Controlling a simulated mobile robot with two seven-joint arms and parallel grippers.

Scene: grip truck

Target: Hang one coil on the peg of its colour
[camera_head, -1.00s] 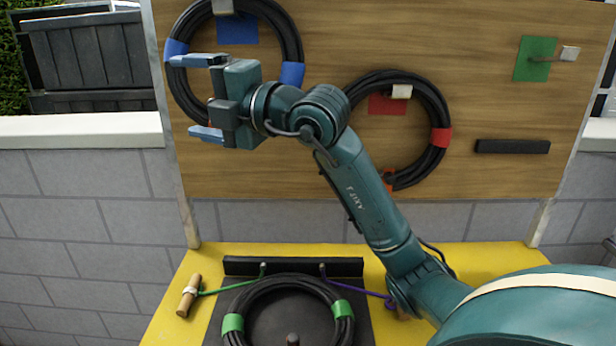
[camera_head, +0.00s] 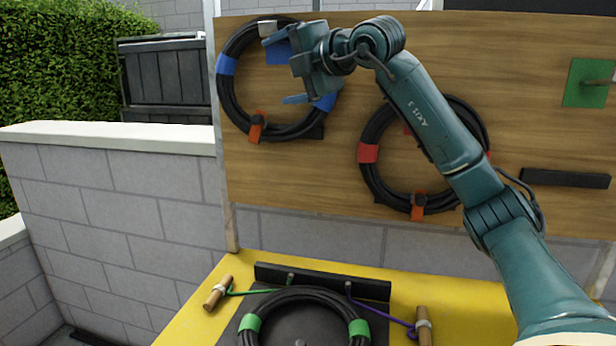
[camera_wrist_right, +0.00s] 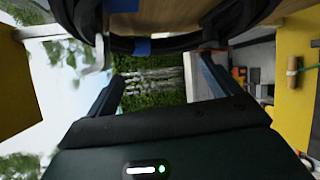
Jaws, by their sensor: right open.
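The green-taped black coil (camera_head: 250,325) lies on a dark plate on the yellow table. The green patch (camera_head: 588,83) at the board's right, with its peg, has no coil. The blue-taped coil (camera_head: 228,92) hangs around the peg on the blue patch (camera_head: 278,52). The red-taped coil (camera_head: 370,175) hangs to its right, its peg hidden by my arm. My left gripper is out of view.
Two wooden handles, left (camera_head: 218,292) and right (camera_head: 424,325), are tied by green and purple cords to a black bar (camera_head: 320,280) behind the green-taped coil. A black ledge (camera_head: 566,178) sits below the green patch. Orange clips (camera_head: 257,128) sit under the hung coils.

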